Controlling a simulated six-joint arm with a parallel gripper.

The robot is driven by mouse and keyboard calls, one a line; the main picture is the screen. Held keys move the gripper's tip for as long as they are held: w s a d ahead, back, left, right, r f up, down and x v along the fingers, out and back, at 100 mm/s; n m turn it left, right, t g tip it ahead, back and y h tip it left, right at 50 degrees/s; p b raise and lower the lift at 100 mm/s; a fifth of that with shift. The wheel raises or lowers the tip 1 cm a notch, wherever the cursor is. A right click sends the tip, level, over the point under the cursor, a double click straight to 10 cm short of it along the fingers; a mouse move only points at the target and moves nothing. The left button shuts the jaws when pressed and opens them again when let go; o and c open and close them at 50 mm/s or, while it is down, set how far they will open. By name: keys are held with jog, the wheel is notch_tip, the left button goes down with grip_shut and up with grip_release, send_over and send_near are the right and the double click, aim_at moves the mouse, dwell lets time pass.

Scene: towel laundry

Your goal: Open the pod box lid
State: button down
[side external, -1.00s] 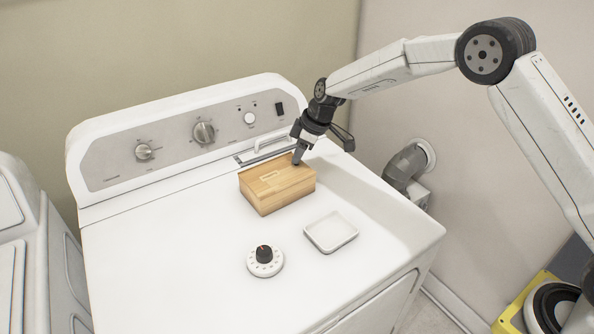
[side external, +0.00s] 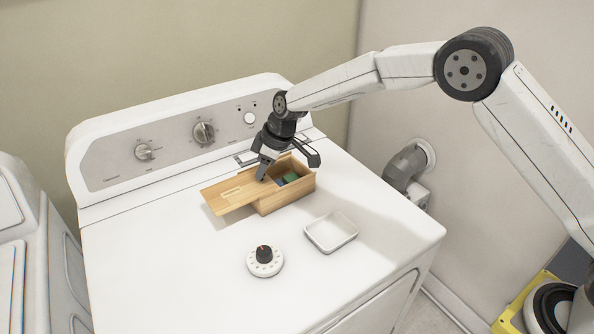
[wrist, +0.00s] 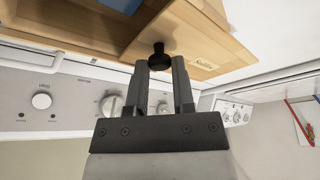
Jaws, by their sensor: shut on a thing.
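The wooden pod box (side external: 289,199) sits on top of the white washer, its right part uncovered. Green and dark blue pods (side external: 290,178) show inside. The lid (side external: 229,197) is slid left and juts past the box's left end; it also shows in the wrist view (wrist: 205,40) with a label on it. My gripper (side external: 263,177) is over the lid, its fingers pointing down. In the wrist view my gripper (wrist: 160,68) is shut on the small black lid knob (wrist: 158,57). A blue pod (wrist: 121,4) shows at the top edge there.
A small white tray (side external: 331,248) stands in front of the box, to the right. A round white timer with a black knob (side external: 265,258) stands to the tray's left. The washer's control panel (side external: 175,140) rises behind. The washer top at left is clear.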

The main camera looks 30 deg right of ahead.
jog(key=shift+a, duration=0.25)
jog(key=shift+c, duration=2.3)
grip_release()
jog(key=shift+d+r, duration=0.1)
jog(key=shift+r, duration=0.05)
jog(key=v, duration=0.7)
jog(key=shift+r, duration=0.2)
jog(key=shift+s+d, duration=0.15)
